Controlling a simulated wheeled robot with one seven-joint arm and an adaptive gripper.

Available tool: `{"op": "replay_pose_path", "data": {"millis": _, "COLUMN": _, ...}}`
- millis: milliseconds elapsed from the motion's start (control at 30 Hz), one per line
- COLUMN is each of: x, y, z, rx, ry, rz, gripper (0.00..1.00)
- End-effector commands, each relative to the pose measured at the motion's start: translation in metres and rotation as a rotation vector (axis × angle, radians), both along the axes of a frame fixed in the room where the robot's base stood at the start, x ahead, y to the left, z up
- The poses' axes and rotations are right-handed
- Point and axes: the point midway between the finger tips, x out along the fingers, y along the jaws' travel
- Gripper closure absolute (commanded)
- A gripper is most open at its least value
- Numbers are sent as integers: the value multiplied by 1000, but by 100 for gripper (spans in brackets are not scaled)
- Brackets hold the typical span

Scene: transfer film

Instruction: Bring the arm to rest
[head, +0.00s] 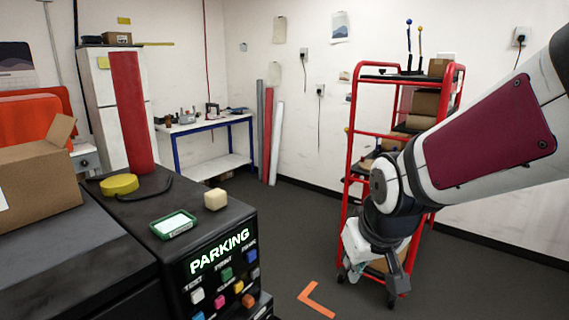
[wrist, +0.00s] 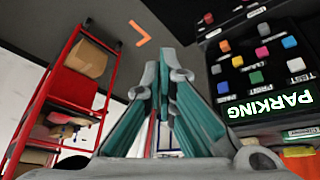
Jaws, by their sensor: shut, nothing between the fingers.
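My arm reaches in from the right edge of the head view, and my gripper (head: 397,290) hangs below its wrist, partly hidden by my own links. In the wrist view my gripper (wrist: 168,68) shows two grey and teal fingers with their tips together. Nothing is between them. The gripper is apart from the black machine (head: 130,205) and in front of the red shelf cart (head: 349,185). The machine's lit PARKING panel (head: 220,250) also shows upside down at the right of the wrist view (wrist: 278,103).
On the machine are a red roll (head: 133,115), yellow disc (head: 119,184), green-framed device (head: 173,224) and cream block (head: 215,199). The cart, with boxes (wrist: 86,58), stands close to my arm. An orange floor mark (head: 313,300) lies on open floor between machine and gripper.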

Motion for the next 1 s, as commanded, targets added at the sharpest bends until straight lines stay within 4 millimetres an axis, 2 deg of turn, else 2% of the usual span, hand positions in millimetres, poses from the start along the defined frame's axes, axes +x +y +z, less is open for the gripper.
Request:
{"op": "replay_pose_path", "data": {"millis": 33, "x": -14, "y": -7, "z": 15, "rx": -13, "ry": -13, "rz": -18, "gripper": 100}}
{"op": "replay_pose_path", "data": {"millis": 200, "x": -64, "y": -31, "z": 49, "rx": -24, "ry": -22, "rz": -91, "gripper": 100}}
{"op": "replay_pose_path", "data": {"millis": 400, "x": -124, "y": -51, "z": 73, "rx": 9, "ry": -29, "rz": -162, "gripper": 100}}
{"op": "replay_pose_path", "data": {"millis": 500, "x": -145, "y": -58, "z": 78, "rx": 31, "ry": -27, "rz": -182, "gripper": 100}}
{"op": "replay_pose_path", "data": {"millis": 700, "x": -165, "y": -63, "z": 80, "rx": 55, "ry": -22, "rz": -201, "gripper": 100}}
{"op": "replay_pose_path", "data": {"millis": 1000, "x": -166, "y": -63, "z": 80, "rx": 56, "ry": -21, "rz": -202, "gripper": 100}}
